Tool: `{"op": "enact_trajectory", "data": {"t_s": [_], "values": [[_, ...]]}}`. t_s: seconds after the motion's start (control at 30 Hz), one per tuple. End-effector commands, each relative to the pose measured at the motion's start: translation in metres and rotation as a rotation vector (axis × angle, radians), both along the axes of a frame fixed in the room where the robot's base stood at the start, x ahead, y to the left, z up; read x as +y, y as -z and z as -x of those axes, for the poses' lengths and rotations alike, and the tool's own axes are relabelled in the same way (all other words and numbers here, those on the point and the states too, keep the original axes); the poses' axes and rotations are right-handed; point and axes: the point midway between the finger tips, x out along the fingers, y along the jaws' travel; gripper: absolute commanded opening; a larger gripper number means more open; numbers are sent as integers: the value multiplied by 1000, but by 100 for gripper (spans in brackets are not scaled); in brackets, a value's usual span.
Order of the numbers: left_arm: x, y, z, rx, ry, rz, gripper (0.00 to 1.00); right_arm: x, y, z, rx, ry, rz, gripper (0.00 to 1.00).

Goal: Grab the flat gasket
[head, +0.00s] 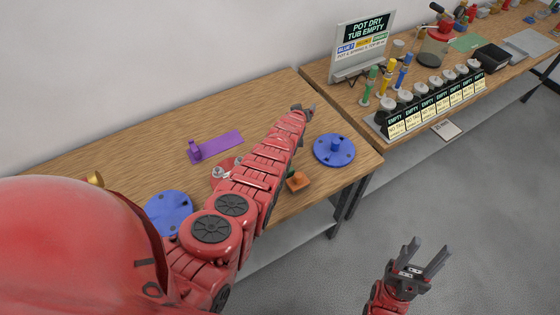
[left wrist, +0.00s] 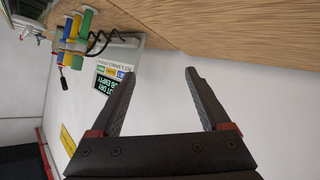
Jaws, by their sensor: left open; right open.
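I cannot make out for certain a flat gasket in either view. Candidates in the head view are a red flat piece (head: 229,164) with a metal fitting on it, partly hidden by my left arm, and a purple flat piece (head: 220,144) with a raised end. My left gripper (head: 304,109) is over the far edge of the near table, its jaws small in the head view. In the left wrist view my left gripper (left wrist: 155,74) is open, with nothing between its fingers. My right gripper (head: 427,252) is open and empty over the floor, right of the table.
A blue disc (head: 334,150) lies near the table's right end, another blue disc (head: 168,213) at the left. An orange block (head: 298,181) sits beside my left arm. The second table holds a sign (head: 362,42), coloured valves and a labelled rack (head: 433,108).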

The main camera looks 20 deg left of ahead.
Motion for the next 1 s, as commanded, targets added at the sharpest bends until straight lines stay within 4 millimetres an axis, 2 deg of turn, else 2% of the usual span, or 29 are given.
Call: {"op": "enact_trajectory", "data": {"t_s": [0.07, 0.17, 0.27, 0.4, 0.5, 0.6, 0.77, 1.0], "values": [[5, -1, 3, 153, -56, 58, 80, 0, 0, 0, 0, 0, 0, 50], [8, 0, 27, 359, -135, 134, 80, 0, 0, 0, 0, 0, 0, 50], [2, -8, 64, 567, -212, 207, 80, 0, 0, 0, 0, 0, 0, 50], [-14, -29, 126, 819, -301, 285, 80, 0, 0, 0, 0, 0, 0, 50], [-24, -46, 161, 945, -345, 318, 80, 0, 0, 0, 0, 0, 0, 50], [-30, -57, 185, 1023, -370, 334, 80, 0, 0, 0, 0, 0, 0, 50], [-33, -55, 197, 1064, -384, 340, 80, 0, 7, 0, 0, 0, 0, 50], [-32, -15, 196, 1061, -383, 339, 80, 0, 45, 0, 0, 0, 0, 50]]}}
